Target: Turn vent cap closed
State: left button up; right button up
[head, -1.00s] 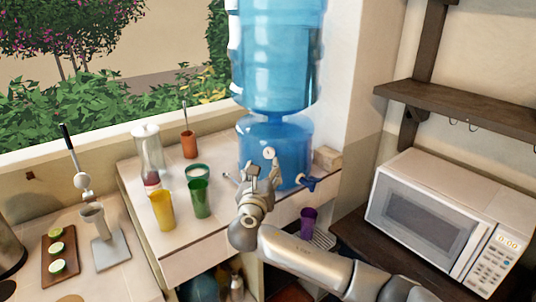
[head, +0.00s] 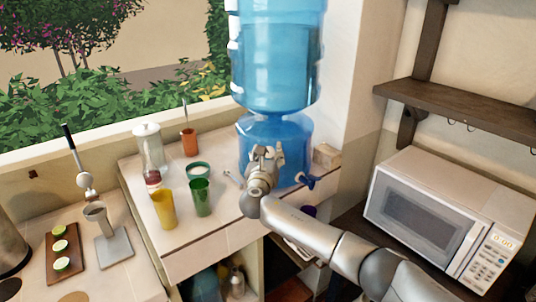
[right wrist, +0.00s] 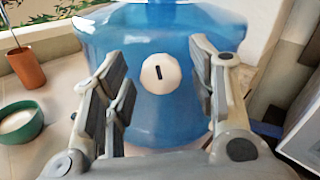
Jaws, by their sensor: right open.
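The vent cap (right wrist: 160,74) is a small white round knob with a dark slot that stands near upright, tilted slightly. It sits on the front of the blue water dispenser (head: 255,137), which also fills the right wrist view (right wrist: 185,125). My right gripper (head: 266,156) is in front of the dispenser and hides the cap in the head view. In the right wrist view the gripper (right wrist: 160,57) is open, with one finger on each side of the cap and a visible gap to both. My left gripper is not in view.
A blue tap (head: 308,181) sticks out right of the gripper. Green (head: 200,198) and yellow (head: 164,210) cups, a bowl (head: 197,170) and an orange pot (head: 189,143) stand to the left. A microwave (head: 430,215) and wooden shelf (head: 460,108) are at the right.

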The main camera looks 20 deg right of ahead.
jog(key=c, duration=1)
jog(key=shift+m, duration=0.3)
jog(key=m+b, duration=0.3)
jog(key=m, duration=0.1)
jog(key=shift+f, duration=0.15)
jog(key=m+b, duration=0.3)
jog(key=m, duration=0.2)
jog(key=shift+s+d+m+b, duration=0.1)
jog(key=shift+m+b, duration=0.3)
jog(key=m+b, duration=0.4)
jog(key=m, duration=0.2)
jog(key=shift+f+b, duration=0.15)
jog(key=shift+b, duration=0.15)
jog(key=shift+m+b, duration=1.25)
jog(key=shift+m, duration=0.75)
jog(key=shift+d, duration=0.1)
